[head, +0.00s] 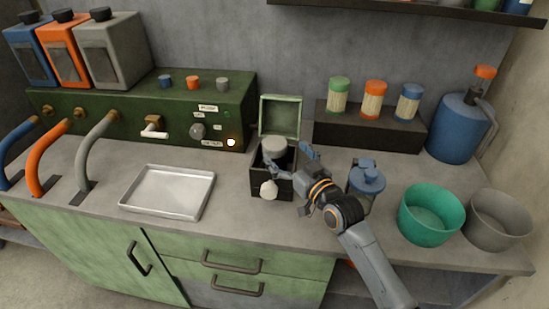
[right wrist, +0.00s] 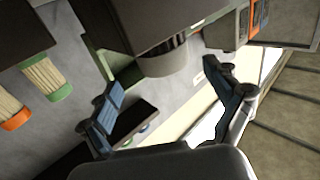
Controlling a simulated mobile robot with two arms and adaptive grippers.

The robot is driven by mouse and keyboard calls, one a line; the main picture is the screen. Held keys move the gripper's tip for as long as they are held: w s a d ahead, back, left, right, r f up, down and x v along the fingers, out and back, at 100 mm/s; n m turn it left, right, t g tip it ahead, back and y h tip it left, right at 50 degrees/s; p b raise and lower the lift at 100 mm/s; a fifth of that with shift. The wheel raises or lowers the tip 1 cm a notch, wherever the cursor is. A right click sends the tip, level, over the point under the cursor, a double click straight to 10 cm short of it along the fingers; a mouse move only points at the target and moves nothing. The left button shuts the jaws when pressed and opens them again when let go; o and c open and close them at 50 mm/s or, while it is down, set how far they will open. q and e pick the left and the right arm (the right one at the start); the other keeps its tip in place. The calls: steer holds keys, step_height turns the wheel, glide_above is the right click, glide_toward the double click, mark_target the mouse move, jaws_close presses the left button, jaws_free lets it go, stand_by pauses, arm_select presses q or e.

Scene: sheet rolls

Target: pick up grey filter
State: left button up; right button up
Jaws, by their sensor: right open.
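The grey filter (head: 275,148) is a short grey cylinder that stands up out of an open black box (head: 286,187) with a raised green lid (head: 281,115). In the right wrist view the filter (right wrist: 168,62) shows a ribbed side and sticks out of the dark box (right wrist: 150,22). My right gripper (head: 303,181) is open and empty, just right of the box. In the right wrist view its fingertips (right wrist: 167,86) are spread to either side of the filter, with a gap to it. The filter's lower part is hidden in the box. My left gripper is not in view.
A blue-lidded jar (head: 366,182) stands close to my right wrist. A green bowl (head: 428,226) and a grey bowl (head: 499,232) are further right. A metal tray (head: 168,207) lies to the left. A green machine (head: 110,125) and a dark riser (head: 368,134) with lidded jars stand behind.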

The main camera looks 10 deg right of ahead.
mark_target(275, 142)
steer(key=shift+w+a+r+p, duration=0.15)
steer(key=shift+w+a, duration=0.15)
steer(key=shift+w, duration=0.2)
steer(key=shift+w+a+r+p, duration=0.15)
steer(key=shift+w+a, duration=0.15)
steer(key=shift+w, duration=0.15)
steer(key=shift+w+a+f, duration=0.15)
steer(key=shift+w+a, duration=0.1)
steer(key=shift+w, duration=0.3)
steer(key=shift+w+a+f, duration=0.15)
steer(key=shift+w+a, duration=0.1)
steer(key=shift+w, duration=0.25)
steer(key=shift+w+a, duration=0.1)
steer(key=shift+w, duration=0.15)
steer(key=c, duration=1.8)
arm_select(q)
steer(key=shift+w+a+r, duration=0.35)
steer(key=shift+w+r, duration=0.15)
arm_select(e)
steer(key=shift+r, duration=0.1)
jaws_close()
